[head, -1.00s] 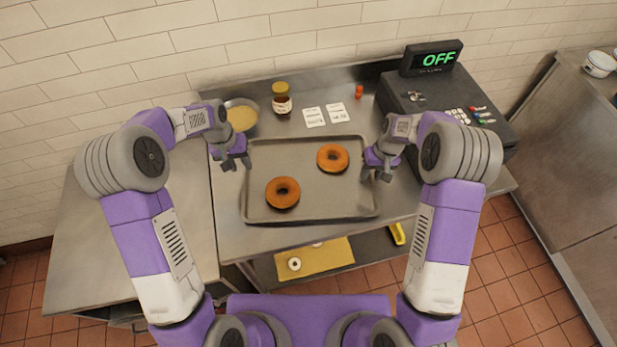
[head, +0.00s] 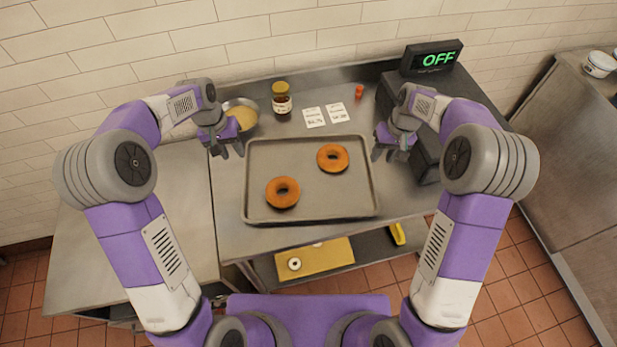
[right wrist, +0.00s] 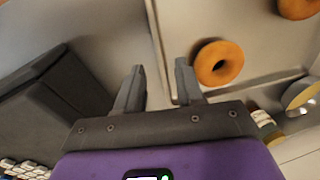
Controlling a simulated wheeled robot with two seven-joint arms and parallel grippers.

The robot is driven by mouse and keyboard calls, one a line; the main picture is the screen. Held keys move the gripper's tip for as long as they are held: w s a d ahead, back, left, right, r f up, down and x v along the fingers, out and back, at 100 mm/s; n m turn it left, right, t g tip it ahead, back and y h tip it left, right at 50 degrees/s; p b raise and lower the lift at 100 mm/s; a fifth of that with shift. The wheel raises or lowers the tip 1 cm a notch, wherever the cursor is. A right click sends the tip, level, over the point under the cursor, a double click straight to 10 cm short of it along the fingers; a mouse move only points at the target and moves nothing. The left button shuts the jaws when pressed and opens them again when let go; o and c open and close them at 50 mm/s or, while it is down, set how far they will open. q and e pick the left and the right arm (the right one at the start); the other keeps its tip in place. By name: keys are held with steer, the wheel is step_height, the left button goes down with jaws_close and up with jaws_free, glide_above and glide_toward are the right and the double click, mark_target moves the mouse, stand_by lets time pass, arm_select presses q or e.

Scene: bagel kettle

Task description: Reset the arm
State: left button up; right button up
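My left gripper (head: 226,152) hangs just off the left edge of the baking tray, near the bowl; its fingers look parted and nothing shows between them. My right gripper (head: 384,156) is off the tray's right edge, beside the dark machine. In the right wrist view its two fingers (right wrist: 157,85) are apart with nothing between them. Two brown bagels lie flat on the tray, one at the front left (head: 283,203) and one at the back right (head: 332,168). One bagel (right wrist: 218,75) also shows beyond the right fingers in the right wrist view.
The grey tray (head: 310,217) lies on a steel counter. Behind it are a bowl of yellow stuff (head: 243,119), a jar (head: 282,105), two cards (head: 326,115) and a small red bottle (head: 359,92). A dark machine with an "OFF" display (head: 432,59) stands right. A yellow board (head: 314,268) is below.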

steer(key=shift+d+r, duration=0.2)
steer(key=shift+r, duration=0.9)
steer(key=shift+r, duration=0.1)
